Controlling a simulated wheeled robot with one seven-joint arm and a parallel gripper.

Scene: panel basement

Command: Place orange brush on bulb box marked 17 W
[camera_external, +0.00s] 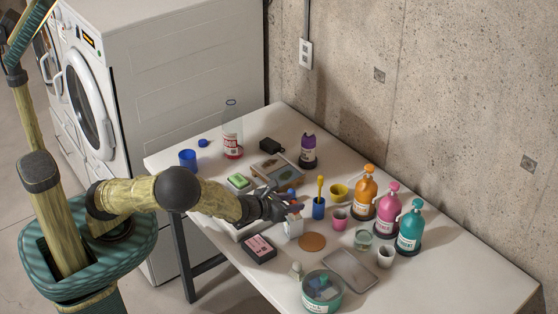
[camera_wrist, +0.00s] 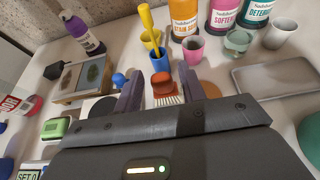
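The orange brush (camera_wrist: 163,86) shows in the wrist view with its pale bristles toward me, between the two finger tips of my gripper (camera_wrist: 161,92). The fingers are apart, with a gap visible on the brush's left side; I cannot tell whether the right finger touches it. In the external view my gripper (camera_external: 284,204) is low over the middle of the table, with a bit of orange (camera_external: 296,208) at its tips. A small white box (camera_external: 293,228) stands just below it. No 17 W mark is readable, so I cannot tell which box is the bulb box.
A blue cup (camera_external: 318,208) with a yellow-handled tool stands close to the gripper's right. A dark box with a pink label (camera_external: 260,248) lies nearer the front edge, beside a brown disc (camera_external: 312,242).

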